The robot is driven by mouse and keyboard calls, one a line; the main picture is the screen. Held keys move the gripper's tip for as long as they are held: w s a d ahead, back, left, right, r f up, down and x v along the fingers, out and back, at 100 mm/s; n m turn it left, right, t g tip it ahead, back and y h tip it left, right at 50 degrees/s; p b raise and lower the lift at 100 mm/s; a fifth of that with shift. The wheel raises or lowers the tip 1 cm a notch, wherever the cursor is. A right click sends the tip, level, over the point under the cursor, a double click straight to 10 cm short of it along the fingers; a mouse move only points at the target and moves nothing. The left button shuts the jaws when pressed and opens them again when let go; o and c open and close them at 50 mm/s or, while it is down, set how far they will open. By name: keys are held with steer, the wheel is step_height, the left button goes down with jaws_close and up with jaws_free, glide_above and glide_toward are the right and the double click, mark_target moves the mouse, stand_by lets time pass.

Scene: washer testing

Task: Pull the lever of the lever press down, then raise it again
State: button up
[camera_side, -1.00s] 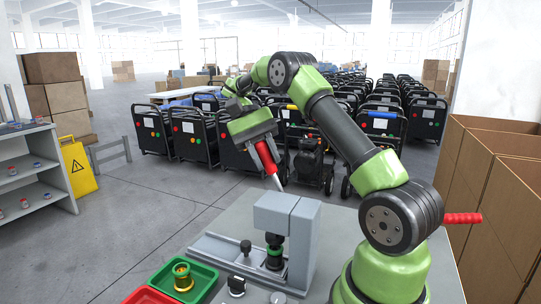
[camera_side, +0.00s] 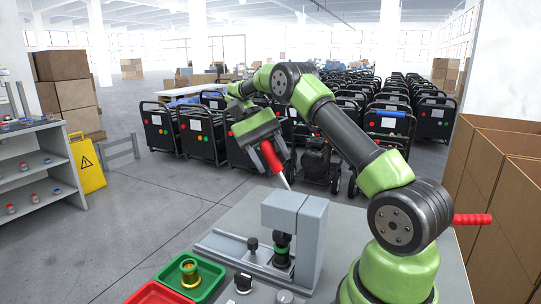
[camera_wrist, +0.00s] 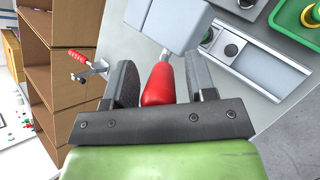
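The lever press (camera_side: 293,215) is a grey block frame standing on the bench. Its lever has a red handle (camera_side: 271,157) on a thin silver rod and is raised, slanting up and left. My gripper (camera_side: 268,150) is at the handle. In the wrist view the red handle (camera_wrist: 158,86) lies between the two fingers of my gripper (camera_wrist: 160,75), close to the left finger, with a gap at the right finger. The fingers look apart and not closed on it. The lever's pivot is hidden behind the press frame.
A green tray (camera_side: 207,277) with a brass part (camera_side: 190,272) and a red tray (camera_side: 152,294) lie at the bench front left. A red-handled clamp (camera_side: 472,219) is at the right, near brown boxes (camera_side: 507,200). A grey rail base (camera_side: 226,250) extends left of the press.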

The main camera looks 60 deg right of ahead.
steer(key=shift+s+r, duration=0.1)
steer(key=shift+r, duration=0.05)
stand_by(0.3)
steer(key=shift+s+r+t, duration=0.15)
steer(key=shift+s+t, duration=0.15)
steer(key=shift+t, duration=0.2)
steer(key=shift+s+r+t, duration=0.3)
steer(key=shift+s+t, duration=0.45)
steer(key=shift+t, duration=0.05)
step_height(320, 180, up, 10)
steer(key=d+n+t, duration=0.1)
steer(key=d+t, duration=0.2)
steer(key=s+a+f+n+t+h, duration=0.1)
steer(key=s+a+n+t, duration=0.2)
steer(key=a, duration=0.7)
steer(key=s+a+f+n+t+h, duration=0.1)
steer(key=s+a+n+t, duration=0.3)
steer(key=a, duration=0.7)
steer(key=shift+s+f+t, duration=0.4)
steer(key=shift+s+t, duration=0.65)
steer(key=shift+t, duration=0.45)
